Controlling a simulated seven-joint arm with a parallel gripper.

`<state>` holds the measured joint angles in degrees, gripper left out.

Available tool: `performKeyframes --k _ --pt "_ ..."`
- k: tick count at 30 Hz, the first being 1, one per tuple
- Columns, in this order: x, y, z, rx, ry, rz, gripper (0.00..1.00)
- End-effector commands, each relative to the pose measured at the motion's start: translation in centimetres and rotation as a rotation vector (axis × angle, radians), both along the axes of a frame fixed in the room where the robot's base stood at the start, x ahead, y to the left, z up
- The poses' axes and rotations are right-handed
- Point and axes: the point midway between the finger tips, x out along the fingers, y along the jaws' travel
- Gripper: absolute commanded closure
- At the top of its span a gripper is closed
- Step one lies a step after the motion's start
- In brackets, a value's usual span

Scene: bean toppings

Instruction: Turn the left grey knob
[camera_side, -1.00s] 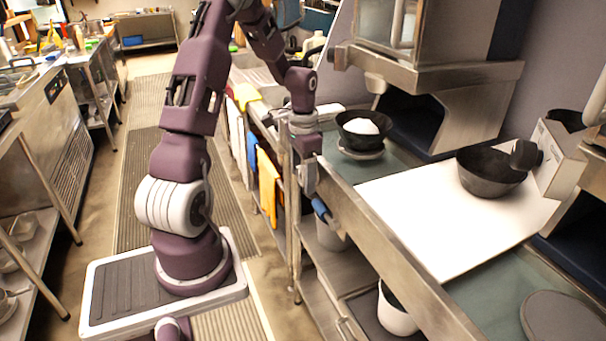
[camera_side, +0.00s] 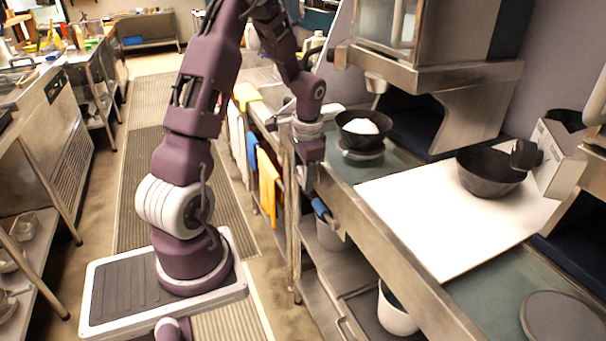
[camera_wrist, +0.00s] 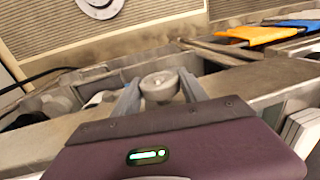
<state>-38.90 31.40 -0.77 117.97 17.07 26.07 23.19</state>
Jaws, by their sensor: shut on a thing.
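A round grey knob (camera_wrist: 160,85) shows in the wrist view between the two fingers of my gripper (camera_wrist: 159,90). The fingers stand on either side of it and are shut on it. In the side view my gripper (camera_side: 306,186) points down at the left front edge of the steel counter. The knob cannot be made out there. How far it is turned cannot be told.
A blue-ended piece (camera_side: 322,210) sticks out just right of my gripper. A black bowl with white contents (camera_side: 359,127) and a white board (camera_side: 440,215) are on the counter. An orange cloth (camera_side: 267,185) hangs left of it.

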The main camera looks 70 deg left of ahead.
Motion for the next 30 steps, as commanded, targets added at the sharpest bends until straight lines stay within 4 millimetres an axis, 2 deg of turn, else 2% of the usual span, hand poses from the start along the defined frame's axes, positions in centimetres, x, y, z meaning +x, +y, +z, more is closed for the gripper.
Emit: performKeyframes --k 15,30 --pt "0.1 -0.31 -0.04 0.374 0.0 -0.009 0.9" --pt "0.0 -0.23 -0.11 0.508 0.0 0.0 0.9"
